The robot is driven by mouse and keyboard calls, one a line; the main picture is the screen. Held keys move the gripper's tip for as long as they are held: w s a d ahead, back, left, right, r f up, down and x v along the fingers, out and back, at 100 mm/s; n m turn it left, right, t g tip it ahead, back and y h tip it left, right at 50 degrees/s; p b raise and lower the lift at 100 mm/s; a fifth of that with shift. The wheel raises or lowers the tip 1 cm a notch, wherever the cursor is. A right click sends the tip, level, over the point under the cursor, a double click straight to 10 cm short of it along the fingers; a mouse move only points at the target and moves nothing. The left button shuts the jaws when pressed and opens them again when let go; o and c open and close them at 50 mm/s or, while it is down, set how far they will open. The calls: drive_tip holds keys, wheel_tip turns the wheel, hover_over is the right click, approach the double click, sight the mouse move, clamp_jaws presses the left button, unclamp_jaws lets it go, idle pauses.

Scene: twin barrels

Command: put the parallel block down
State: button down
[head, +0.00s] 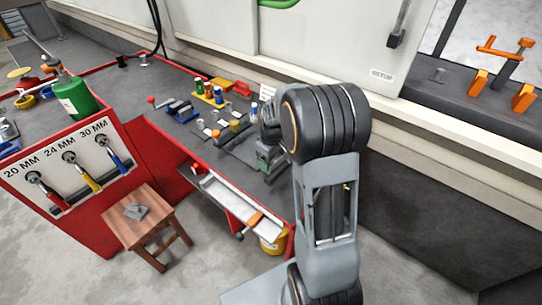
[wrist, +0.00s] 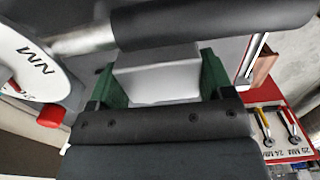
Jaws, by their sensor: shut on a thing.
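The parallel block (wrist: 158,82) is a plain light-grey metal block in the wrist view. It sits between the two green jaw pads of my gripper (wrist: 162,74), which is shut on it. A dark cylindrical bar passes just beyond the block. I cannot tell whether the block touches anything below it. In the head view my gripper (head: 268,158) is low over the dark bench top (head: 185,78), partly covered by my arm. The block cannot be made out there.
Small tools and coloured parts (head: 208,95) crowd the bench left of my gripper. A wooden stool (head: 150,235) holds small grey pieces. A metal tray (head: 238,203) hangs along the bench's front.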

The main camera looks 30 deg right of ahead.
drive_tip(key=shift+f, duration=1.5)
drive_tip(key=shift+f, duration=0.1)
unclamp_jaws()
drive_tip(key=shift+f, duration=0.1)
wheel_tip(320, 180, up, 12)
drive_tip(key=shift+s+f+p, duration=0.1)
drive_tip(key=shift+p, duration=0.45)
drive_tip(key=s+a+r+m+t, duration=0.1)
drive_tip(key=s+a, duration=0.3)
drive_tip(key=s, duration=0.4)
drive_tip(key=s+a+r+m+t, duration=0.1)
drive_tip(key=s+a+m+t, duration=0.1)
drive_tip(key=s+a+m, duration=0.2)
drive_tip(key=s+a, duration=0.1)
drive_tip(key=s, duration=0.2)
drive_tip(key=shift+s+a+r, duration=0.25)
drive_tip(key=shift+s+a, duration=0.05)
drive_tip(key=shift+s, duration=0.05)
